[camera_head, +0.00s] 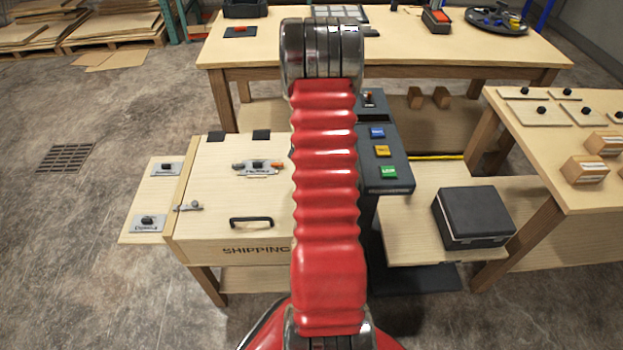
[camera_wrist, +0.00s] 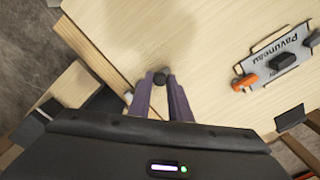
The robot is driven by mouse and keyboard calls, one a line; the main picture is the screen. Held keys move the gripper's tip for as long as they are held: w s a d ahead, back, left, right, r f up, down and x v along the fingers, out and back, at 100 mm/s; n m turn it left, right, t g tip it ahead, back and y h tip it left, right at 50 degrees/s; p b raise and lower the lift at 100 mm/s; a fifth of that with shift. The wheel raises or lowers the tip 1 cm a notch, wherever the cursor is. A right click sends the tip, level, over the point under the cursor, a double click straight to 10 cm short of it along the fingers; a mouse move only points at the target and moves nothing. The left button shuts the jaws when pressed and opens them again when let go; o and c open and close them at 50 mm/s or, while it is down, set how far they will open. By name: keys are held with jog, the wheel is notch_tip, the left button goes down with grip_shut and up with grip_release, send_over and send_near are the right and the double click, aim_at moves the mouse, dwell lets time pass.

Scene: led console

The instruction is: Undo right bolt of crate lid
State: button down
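The crate (camera_head: 228,250) has a pale wooden lid (camera_head: 222,187) with a black handle (camera_head: 251,221). The left bolt (camera_head: 188,207) shows at its left edge. The right bolt is hidden behind my red arm in the head view. In the wrist view a round black knob (camera_wrist: 160,77), apparently the right bolt's, sits near the lid's edge. My gripper (camera_wrist: 160,80) has its two purple fingers on either side of this knob, at the fingertips. A small gap shows between the fingers; whether they press on the knob I cannot tell. The head view hides my gripper.
A labelled metal plate with an orange-ended part (camera_wrist: 283,60) lies on the lid, to the right in the wrist view. A dark console with coloured buttons (camera_head: 382,151) stands just right of the crate. A black box (camera_head: 473,217) is on the low shelf at right.

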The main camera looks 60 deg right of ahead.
jog(key=c, duration=1.9)
grip_release()
jog(key=shift+w+a, duration=0.2)
jog(key=shift+w, duration=0.05)
jog(key=shift+o, duration=1.3)
jog(key=shift+s, duration=0.1)
jog(key=shift+d, duration=0.1)
notch_tip(320, 180, up, 14)
jog(key=shift+f, duration=0.15)
